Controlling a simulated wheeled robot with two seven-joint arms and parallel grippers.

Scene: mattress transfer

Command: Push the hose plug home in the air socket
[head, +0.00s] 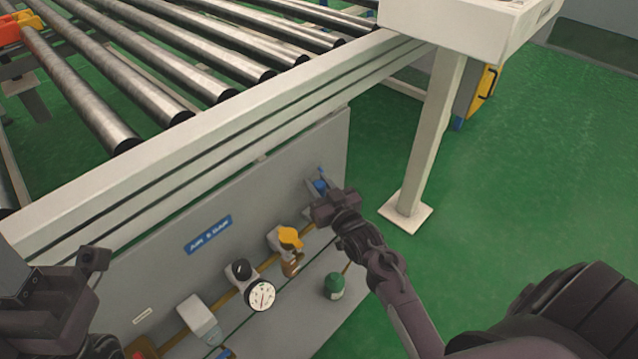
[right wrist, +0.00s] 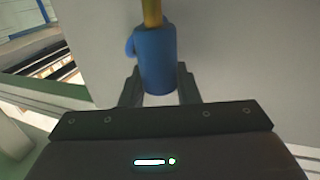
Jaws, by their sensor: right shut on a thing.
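My right gripper (head: 335,206) is at the right end of the grey panel below the roller conveyor. In the right wrist view its fingers (right wrist: 158,88) are shut on the sides of a blue cylinder (right wrist: 156,62), which I take for the hose plug. A yellow hose or pipe (right wrist: 152,12) meets the blue cylinder's far end. In the head view a blue part (head: 320,185) shows just beyond the gripper, against the panel. The air socket cannot be told apart, and how deep the plug sits cannot be seen. My left gripper (head: 90,268) is at the lower left, its jaw gap unclear.
The panel (head: 180,270) carries a yellow-handled valve (head: 289,238), a dark knob (head: 242,268), a round gauge (head: 262,295) and a yellow pipe. A green capped item (head: 334,286) is near my right forearm.

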